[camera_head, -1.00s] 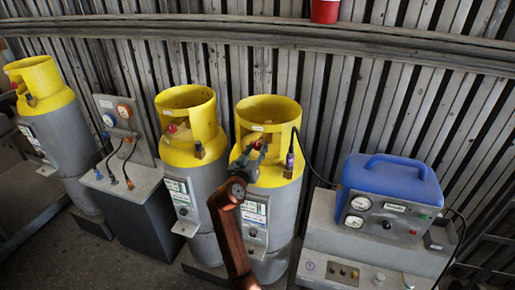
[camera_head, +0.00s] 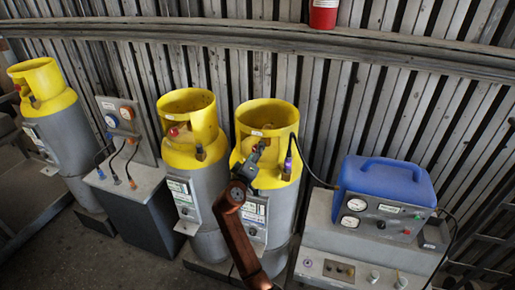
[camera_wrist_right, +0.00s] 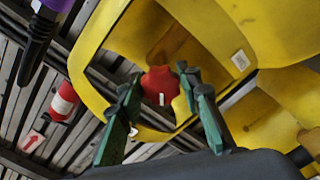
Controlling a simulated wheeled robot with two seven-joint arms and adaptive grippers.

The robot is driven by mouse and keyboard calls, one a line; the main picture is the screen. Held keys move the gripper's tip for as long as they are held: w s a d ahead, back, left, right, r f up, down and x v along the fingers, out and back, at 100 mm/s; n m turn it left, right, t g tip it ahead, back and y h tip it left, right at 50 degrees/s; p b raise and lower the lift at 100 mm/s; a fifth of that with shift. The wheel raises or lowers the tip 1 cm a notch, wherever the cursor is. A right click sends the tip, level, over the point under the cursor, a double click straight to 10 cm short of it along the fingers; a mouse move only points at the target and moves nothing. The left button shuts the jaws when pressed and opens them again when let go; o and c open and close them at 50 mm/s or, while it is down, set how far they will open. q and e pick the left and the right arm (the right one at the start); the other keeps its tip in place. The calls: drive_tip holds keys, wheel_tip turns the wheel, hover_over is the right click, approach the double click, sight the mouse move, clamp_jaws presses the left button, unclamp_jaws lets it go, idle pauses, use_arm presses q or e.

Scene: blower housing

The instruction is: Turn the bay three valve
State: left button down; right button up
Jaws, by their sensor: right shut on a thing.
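Yellow-topped grey gas cylinders stand in a row in the head view. The third from the left (camera_head: 281,195) has my right gripper (camera_head: 256,152) reaching into its yellow collar. In the right wrist view the red valve knob (camera_wrist_right: 161,84) sits inside the yellow collar (camera_wrist_right: 112,30), between the two green fingers of my right gripper (camera_wrist_right: 160,96). The fingers are closed on the knob's sides. The knob is mostly hidden in the head view. My left gripper is not in view.
The second cylinder (camera_head: 207,178) stands close on the left, with a red knob in its collar. A black hose with a purple fitting (camera_head: 288,162) runs to the blue machine (camera_head: 385,190) at right. A gauge panel (camera_head: 122,122) stands left, and a red canister (camera_head: 324,14) sits above.

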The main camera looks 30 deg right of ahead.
drive_tip(key=n+p, duration=0.1)
drive_tip(key=n, duration=0.1)
drive_tip(key=n+p, duration=0.4)
drive_tip(key=shift+r+n, duration=0.25)
drive_tip(key=shift+n, duration=0.05)
drive_tip(key=n+p, duration=0.4)
drive_tip(key=shift+n, duration=0.3)
drive_tip(key=shift+f+n+p, duration=0.15)
drive_tip(key=shift+n+p, duration=0.45)
drive_tip(key=shift+n, duration=0.1)
drive_tip(key=o, duration=1.2)
drive_tip(key=shift+c, duration=0.2)
drive_tip(key=v, duration=1.2)
